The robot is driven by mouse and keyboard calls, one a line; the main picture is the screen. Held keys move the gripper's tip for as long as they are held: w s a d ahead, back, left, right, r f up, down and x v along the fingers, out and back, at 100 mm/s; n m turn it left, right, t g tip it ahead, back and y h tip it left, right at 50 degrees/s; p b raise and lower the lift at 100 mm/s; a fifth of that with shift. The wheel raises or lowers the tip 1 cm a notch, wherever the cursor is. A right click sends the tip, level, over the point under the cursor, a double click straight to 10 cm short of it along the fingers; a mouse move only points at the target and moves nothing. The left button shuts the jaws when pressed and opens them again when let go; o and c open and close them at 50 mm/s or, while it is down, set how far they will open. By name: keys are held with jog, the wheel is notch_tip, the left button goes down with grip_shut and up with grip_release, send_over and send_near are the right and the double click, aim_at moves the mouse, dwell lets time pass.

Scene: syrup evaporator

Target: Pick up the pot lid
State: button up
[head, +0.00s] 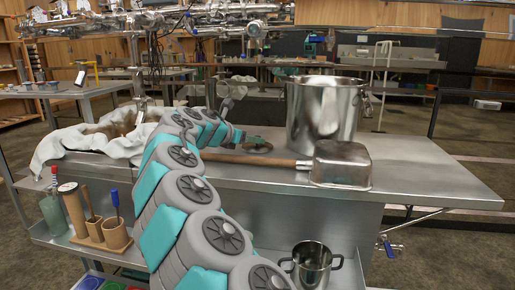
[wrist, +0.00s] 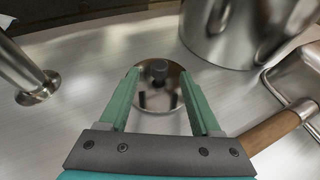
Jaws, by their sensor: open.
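The pot lid (wrist: 158,100) is a small round metal disc with a dark knob (wrist: 158,72). It lies flat on the steel counter in the wrist view. My gripper (wrist: 159,75) is open, with its two green fingers on either side of the knob and nothing held. I cannot tell how high the fingers are above the lid. In the head view my gripper (head: 252,139) is beyond the long wooden handle, and a part of the lid (head: 262,149) shows beside it. My arm hides some of the counter there.
A large steel pot (head: 323,110) stands close to the right of the lid. A rectangular metal scoop (head: 342,165) with a wooden handle (head: 250,158) lies in front. A metal post foot (wrist: 38,90) is at left, and a white cloth (head: 75,147) lies at the counter's left end. The counter's right end is clear.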

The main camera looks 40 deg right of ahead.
jog(key=shift+x, duration=2.1)
jog(key=shift+a, duration=0.1)
grip_shut()
